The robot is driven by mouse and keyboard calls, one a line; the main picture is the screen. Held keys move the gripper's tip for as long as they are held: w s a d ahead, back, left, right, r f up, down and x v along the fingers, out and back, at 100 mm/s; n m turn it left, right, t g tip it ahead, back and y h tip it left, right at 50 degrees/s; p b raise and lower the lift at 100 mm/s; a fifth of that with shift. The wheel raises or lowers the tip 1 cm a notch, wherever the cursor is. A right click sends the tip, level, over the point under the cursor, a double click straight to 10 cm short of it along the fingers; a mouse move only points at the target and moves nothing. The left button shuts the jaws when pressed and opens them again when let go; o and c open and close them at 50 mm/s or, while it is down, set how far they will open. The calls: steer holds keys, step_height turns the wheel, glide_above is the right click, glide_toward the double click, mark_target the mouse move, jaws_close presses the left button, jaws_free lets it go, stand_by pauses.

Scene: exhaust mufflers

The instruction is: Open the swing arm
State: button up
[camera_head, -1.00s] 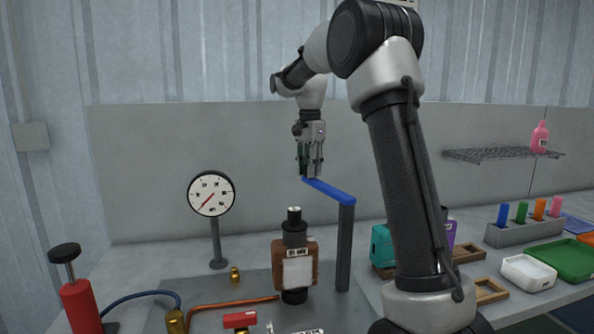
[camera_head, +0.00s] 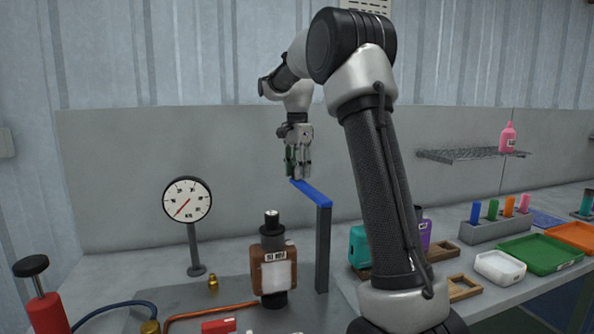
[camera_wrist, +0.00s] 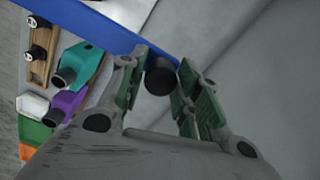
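The swing arm is a blue bar (camera_head: 312,192) on top of a grey upright post (camera_head: 323,250), behind and right of the brown block. In the wrist view the blue bar (camera_wrist: 105,28) crosses the top left. A dark round knob (camera_wrist: 160,78) sits near its free end. My gripper (camera_head: 299,172) is above the bar's free end, pointing down. In the wrist view my gripper (camera_wrist: 162,72) has its green-padded fingers on either side of the knob, close against it. Finger contact is partly hidden in the head view.
A dial gauge (camera_head: 187,200) stands left. A brown block (camera_head: 273,270) with a white label stands before the post. A teal bottle (camera_head: 360,246), a purple one (camera_head: 424,233) and trays are right. A grey back panel (camera_head: 120,170) rises behind.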

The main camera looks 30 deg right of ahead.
steer(key=shift+o, duration=0.8)
step_height(320, 180, up, 12)
stand_by(0.3)
